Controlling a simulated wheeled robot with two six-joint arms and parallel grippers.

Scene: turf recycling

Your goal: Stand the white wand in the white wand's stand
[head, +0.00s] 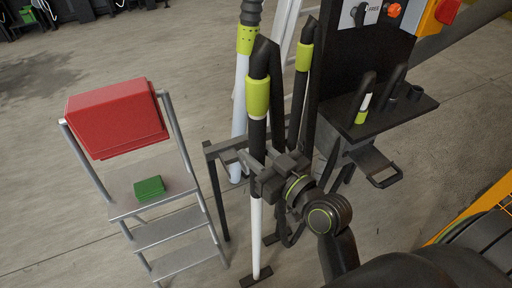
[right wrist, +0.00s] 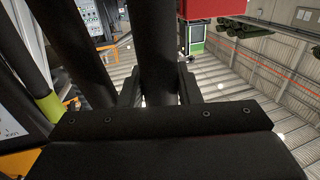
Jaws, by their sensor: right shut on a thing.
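A wand with a curved black top, a lime band (head: 257,98) and a black grip runs down through my right gripper (head: 265,178). A white tube (head: 256,228) continues below the jaws, ending at a dark flat foot (head: 257,276) near the floor. The wand looks nearly upright. In the right wrist view, my right gripper's fingers (right wrist: 157,88) are closed around a dark tube (right wrist: 158,45). Behind it, a dark stand frame (head: 222,146) has a crossbar and legs; the jaws hide part of it. My left gripper is out of view.
Another white tube (head: 240,95) with a ribbed hose stands just behind, and a black lime-banded tube (head: 302,65) to the right. A black shelf (head: 402,118) is at right. A step ladder (head: 172,232) with a red box (head: 115,115) and green block (head: 150,189) stands left.

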